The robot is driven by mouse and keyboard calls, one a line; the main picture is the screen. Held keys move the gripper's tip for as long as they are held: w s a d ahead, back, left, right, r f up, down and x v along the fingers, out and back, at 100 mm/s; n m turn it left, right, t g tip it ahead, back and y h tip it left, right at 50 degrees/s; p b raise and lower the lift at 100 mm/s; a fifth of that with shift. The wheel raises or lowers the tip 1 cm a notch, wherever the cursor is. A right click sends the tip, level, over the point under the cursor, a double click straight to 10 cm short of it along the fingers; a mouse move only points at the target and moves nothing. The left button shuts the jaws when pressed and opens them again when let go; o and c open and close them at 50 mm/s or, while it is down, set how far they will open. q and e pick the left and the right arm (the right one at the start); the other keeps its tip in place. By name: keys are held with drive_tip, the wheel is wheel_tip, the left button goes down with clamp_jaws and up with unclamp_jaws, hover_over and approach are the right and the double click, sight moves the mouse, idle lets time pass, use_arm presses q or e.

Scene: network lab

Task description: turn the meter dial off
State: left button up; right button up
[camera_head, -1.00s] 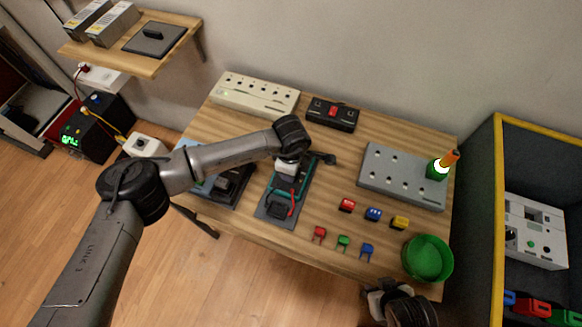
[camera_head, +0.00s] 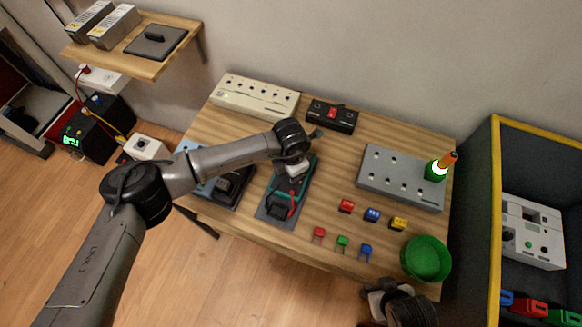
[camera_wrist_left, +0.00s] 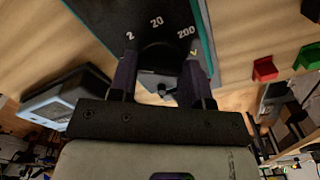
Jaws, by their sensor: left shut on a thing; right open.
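The meter (camera_wrist_left: 180,10) shows in the left wrist view as a dark face with a teal edge and the white marks 2, 20, 200 and a V. Its dark round dial (camera_wrist_left: 156,54) lies between the fingers of my left gripper (camera_wrist_left: 160,72), which is shut on it. The dial's pointer direction cannot be told. In the head view the meter (camera_head: 306,183) lies on the table, its upper part partly hidden by my left arm. A red lead and a dark block show at its near end. My right gripper (camera_head: 376,292) is open and empty at the table's front edge, partly seen.
On the table (camera_head: 230,225) are a grey panel (camera_head: 400,178) with a green and orange item, a beige strip (camera_head: 255,96), a black box with a red switch (camera_head: 331,115), small coloured blocks and a green bowl (camera_head: 426,258). A blue-grey bin (camera_head: 476,220) stands right.

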use_arm(q)
drive_tip(key=shift+n+p, duration=0.3)
drive_tip(key=shift+n, duration=1.3)
drive_tip(key=o, duration=0.9)
drive_tip(key=shift+r+p, duration=0.95)
drive_tip(key=shift+r, duration=5.95)
